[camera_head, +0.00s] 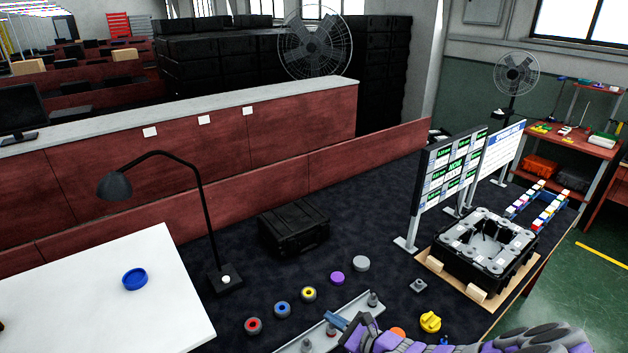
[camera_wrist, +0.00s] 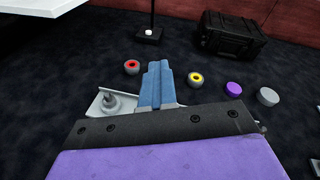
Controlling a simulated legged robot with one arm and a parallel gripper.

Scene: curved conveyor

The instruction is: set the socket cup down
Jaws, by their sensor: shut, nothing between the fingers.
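Several round cups stand apart on the dark table: a red-ringed one (camera_head: 253,326), a blue-ringed one (camera_head: 282,309), a yellow-ringed one (camera_head: 309,294), a purple one (camera_head: 337,278) and a grey one (camera_head: 361,263). I cannot tell which is the socket cup. My gripper (camera_head: 337,321) is shut and empty over the grey metal tray (camera_head: 352,309), on the near side of the cups. In the wrist view its blue fingers (camera_wrist: 156,82) lie together between the red-ringed cup (camera_wrist: 132,67) and the yellow-ringed cup (camera_wrist: 196,79); the blue-ringed cup is hidden there.
Grey posts (camera_head: 373,299) stand on the tray. A yellow part (camera_head: 430,321) lies right of it. A black case (camera_head: 293,229) and a desk lamp (camera_head: 226,280) stand behind the cups. A black housing (camera_head: 487,246) sits at right; a blue ring (camera_head: 135,279) lies on the white table.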

